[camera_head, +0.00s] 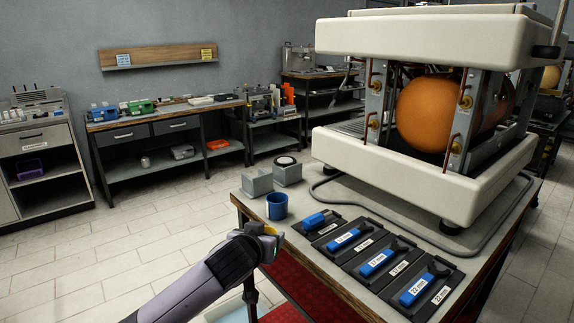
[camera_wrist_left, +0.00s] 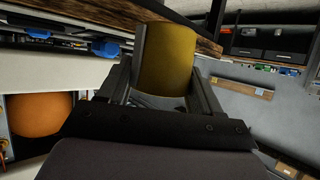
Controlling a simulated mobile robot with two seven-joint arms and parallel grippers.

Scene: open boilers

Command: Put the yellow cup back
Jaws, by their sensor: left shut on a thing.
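The yellow cup (camera_wrist_left: 166,62) is between the two fingers of my left gripper (camera_wrist_left: 163,85) in the left wrist view, and the fingers are shut on it. In the head view my left gripper (camera_head: 268,240) is at the near left edge of the workbench (camera_head: 300,226), in front of the blue cup (camera_head: 277,207). Only a small yellow patch of the cup (camera_head: 270,231) shows there; my gripper hides most of it. The blue cup stands upright on the bench corner. My right gripper is in neither view.
Two grey holders (camera_head: 257,184) (camera_head: 288,172) stand behind the blue cup; the farther one has a dark round top. Several dark trays with blue-handled tools (camera_head: 377,262) line the bench's front. A large boiler (camera_head: 400,170) with an orange sphere (camera_head: 425,112) fills the back.

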